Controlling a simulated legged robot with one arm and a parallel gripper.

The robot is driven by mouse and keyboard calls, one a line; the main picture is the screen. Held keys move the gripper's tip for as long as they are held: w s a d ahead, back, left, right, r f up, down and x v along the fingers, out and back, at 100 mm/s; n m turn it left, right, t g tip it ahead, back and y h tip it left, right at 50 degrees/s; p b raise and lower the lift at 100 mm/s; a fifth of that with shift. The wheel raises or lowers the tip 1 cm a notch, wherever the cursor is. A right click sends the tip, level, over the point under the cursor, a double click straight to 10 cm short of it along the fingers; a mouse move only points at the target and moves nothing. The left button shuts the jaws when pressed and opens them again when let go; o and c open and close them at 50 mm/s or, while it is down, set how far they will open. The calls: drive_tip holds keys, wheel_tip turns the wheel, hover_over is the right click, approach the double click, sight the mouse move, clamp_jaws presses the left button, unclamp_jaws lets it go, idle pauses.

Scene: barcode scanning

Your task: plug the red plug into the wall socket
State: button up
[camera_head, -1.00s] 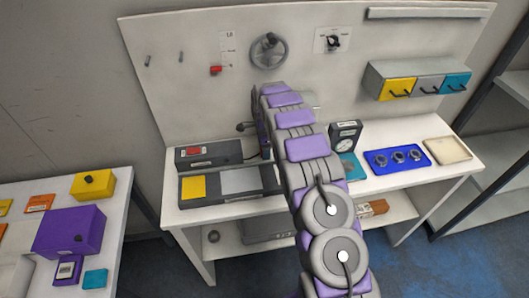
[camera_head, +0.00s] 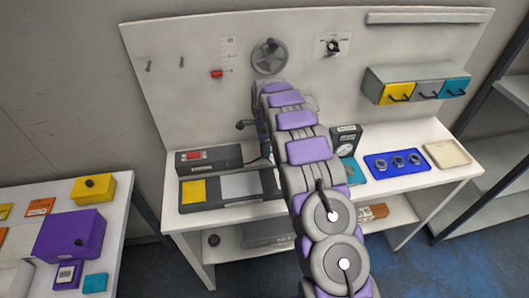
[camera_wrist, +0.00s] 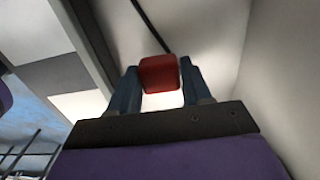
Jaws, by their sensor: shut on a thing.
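The red plug (camera_wrist: 159,74) is between the two dark fingers of my gripper (camera_wrist: 160,84) in the wrist view. My gripper is shut on it, and a dark cable runs from the plug to the upper left. In the head view, my arm reaches to the bench's back panel and hides the plug. A pale rounded part (camera_head: 311,102) shows beside my arm on the panel; I cannot tell whether it is the wall socket. No socket opening is visible in either view.
A black device with a red display (camera_head: 194,155) stands left of my arm. A handwheel (camera_head: 269,57) and rotary switch (camera_head: 333,43) are on the panel.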

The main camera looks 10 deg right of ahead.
wheel_tip(320, 180, up, 7)
drive_tip(key=shift+p, duration=0.35)
drive_tip(key=s+r+n, duration=0.3)
drive_tip(key=s+n, duration=1.3)
drive_tip(key=n, duration=0.2)
drive_tip(key=shift+s+r+b, duration=0.2)
drive_tip(key=shift+s+b, duration=0.05)
drive_tip(key=shift+b, duration=0.15)
